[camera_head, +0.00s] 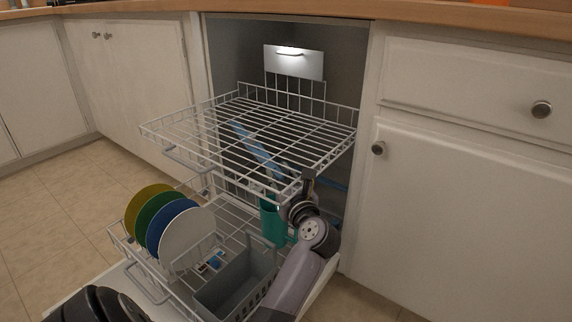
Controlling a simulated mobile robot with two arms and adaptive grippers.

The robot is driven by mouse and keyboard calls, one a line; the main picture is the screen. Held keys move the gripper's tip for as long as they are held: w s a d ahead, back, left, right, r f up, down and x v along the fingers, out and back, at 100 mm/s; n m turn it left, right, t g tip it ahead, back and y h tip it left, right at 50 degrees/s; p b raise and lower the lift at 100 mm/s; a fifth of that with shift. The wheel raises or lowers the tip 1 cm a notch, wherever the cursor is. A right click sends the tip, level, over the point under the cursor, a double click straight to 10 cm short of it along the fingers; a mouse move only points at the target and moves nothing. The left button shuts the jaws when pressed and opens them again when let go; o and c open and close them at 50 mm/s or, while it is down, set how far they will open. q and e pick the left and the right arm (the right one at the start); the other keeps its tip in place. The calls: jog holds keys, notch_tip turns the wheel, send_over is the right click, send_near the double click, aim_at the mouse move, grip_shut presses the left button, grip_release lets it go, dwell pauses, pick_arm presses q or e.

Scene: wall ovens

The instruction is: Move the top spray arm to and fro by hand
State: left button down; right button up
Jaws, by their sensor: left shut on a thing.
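The top spray arm (262,152) is a blue bar under the upper rack (245,125), seen through its wires. It slants from the back left toward the front right. My left gripper (308,176) is at the upper rack's front right corner, at the near end of the blue bar. It is shut on the spray arm, but the contact is partly hidden by rack wires and the gripper itself. My right gripper is not in view.
The lower rack (118,236) is pulled out. It holds several plates (188,238), a teal cup (268,218) and a grey cutlery basket (238,284). Cabinets flank the opening; floor is clear at left.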

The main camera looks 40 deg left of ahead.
pick_arm(q)
jog(key=shift+d+f+t, duration=0.2)
jog(key=shift+d+t, duration=0.15)
jog(key=shift+t, duration=0.15)
jog(key=c, duration=1.7)
grip_release()
jog(key=shift+w, duration=0.1)
jog(key=o, duration=0.4)
jog(key=shift+a+r, duration=0.1)
jog(key=shift+r, duration=0.05)
jog(key=shift+v, duration=3.8)
jog(key=shift+r, duration=0.1)
